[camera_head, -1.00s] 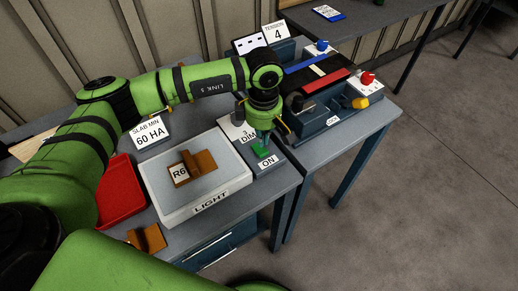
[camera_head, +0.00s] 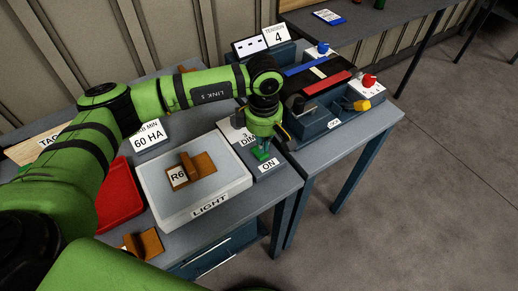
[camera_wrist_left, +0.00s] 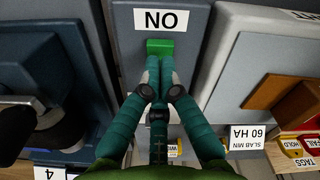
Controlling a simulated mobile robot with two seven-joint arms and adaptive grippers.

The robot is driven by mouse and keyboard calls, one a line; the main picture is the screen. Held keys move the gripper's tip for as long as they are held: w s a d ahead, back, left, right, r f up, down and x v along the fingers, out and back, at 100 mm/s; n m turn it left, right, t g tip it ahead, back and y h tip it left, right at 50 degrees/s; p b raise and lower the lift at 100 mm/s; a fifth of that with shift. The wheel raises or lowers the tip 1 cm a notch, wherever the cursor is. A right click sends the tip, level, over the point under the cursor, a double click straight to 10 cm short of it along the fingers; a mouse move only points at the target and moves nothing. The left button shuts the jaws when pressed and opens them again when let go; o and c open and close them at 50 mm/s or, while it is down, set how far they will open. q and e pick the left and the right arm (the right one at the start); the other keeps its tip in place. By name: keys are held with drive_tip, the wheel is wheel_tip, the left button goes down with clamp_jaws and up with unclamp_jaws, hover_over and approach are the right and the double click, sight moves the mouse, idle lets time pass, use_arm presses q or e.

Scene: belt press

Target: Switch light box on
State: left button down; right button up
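The light box (camera_head: 151,197) is a white box with a LIGHT label on its front. Its pale grey top shows no clear glow. A grey switch box (camera_head: 281,163) with an ON label stands to its right; the label also shows in the wrist view (camera_wrist_left: 162,20). Its green rocker (camera_wrist_left: 160,47) lies just beyond my fingertips. My left gripper (camera_head: 262,155) points down over the switch, its teal fingers drawn together and empty in the wrist view (camera_wrist_left: 161,82). Fingertips and rocker look very close; I cannot tell whether they touch. My right gripper is not in view.
A brown R6 piece (camera_head: 201,165) lies on the light box and another brown piece (camera_head: 150,241) in front. A red tray (camera_head: 120,195) stands left. The belt press unit (camera_head: 318,122), with red and yellow knobs, stands right of the switch. A DIM label sits behind the gripper.

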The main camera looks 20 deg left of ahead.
use_arm(q)
drive_tip(key=shift+s+f+b, duration=0.1)
drive_tip(key=shift+f+b, duration=1.2)
drive_tip(key=shift+b, duration=0.05)
idle(1.0)
drive_tip(key=shift+r, duration=0.1)
drive_tip(key=shift+r+p, duration=0.55)
drive_tip(key=shift+r, duration=0.3)
drive_tip(key=shift+r+p, duration=1.05)
drive_tip(key=shift+r, duration=1.55)
drive_tip(key=shift+f, duration=0.1)
